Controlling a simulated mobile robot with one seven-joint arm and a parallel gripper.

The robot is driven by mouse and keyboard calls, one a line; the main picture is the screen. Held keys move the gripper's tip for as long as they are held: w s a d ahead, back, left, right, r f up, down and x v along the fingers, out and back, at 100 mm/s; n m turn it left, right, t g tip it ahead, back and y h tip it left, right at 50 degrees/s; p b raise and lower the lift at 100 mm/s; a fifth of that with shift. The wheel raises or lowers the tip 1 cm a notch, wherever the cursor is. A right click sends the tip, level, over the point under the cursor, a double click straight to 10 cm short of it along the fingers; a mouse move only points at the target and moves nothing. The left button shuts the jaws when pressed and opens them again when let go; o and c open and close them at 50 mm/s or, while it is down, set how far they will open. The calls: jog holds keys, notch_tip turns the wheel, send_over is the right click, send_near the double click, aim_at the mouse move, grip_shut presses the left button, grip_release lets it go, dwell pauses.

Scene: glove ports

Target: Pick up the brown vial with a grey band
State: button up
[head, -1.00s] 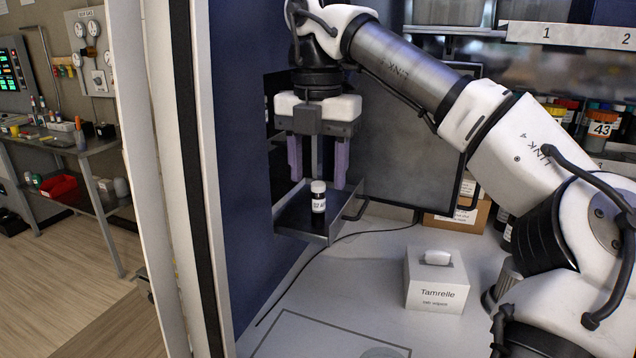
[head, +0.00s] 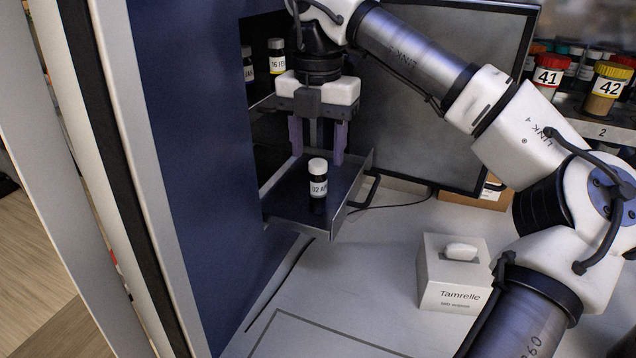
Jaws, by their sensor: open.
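A dark vial (head: 318,182) with a white cap and a pale label with black lettering stands upright on a dark metal shelf tray (head: 288,221) that sticks out of the blue cabinet. I cannot make out a grey band on it. Two more white-capped dark vials show higher up inside the cabinet: one with a yellow band (head: 277,57) and one partly hidden at the opening's edge (head: 248,64). My gripper (head: 318,155) points down over the tray, its two purple fingers spread and empty. The vial's cap shows in front of and between the fingertips; they appear apart from it.
The blue cabinet wall (head: 190,130) stands close on the left. A dark panel (head: 440,100) is behind my arm. A white Tamrelle wipes box (head: 452,275) sits on the pale bench, and jars (head: 606,88) stand on a shelf at right.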

aim_at(318, 183)
jog(key=shift+s+f+p, duration=0.15)
jog(key=shift+f+p, duration=0.45)
jog(key=shift+f, duration=1.25)
jog(key=shift+s+f+p, duration=0.15)
jog(key=shift+f+p, duration=0.45)
jog(key=shift+f, duration=1.2)
jog(key=c, duration=1)
jog(key=shift+r, duration=0.1)
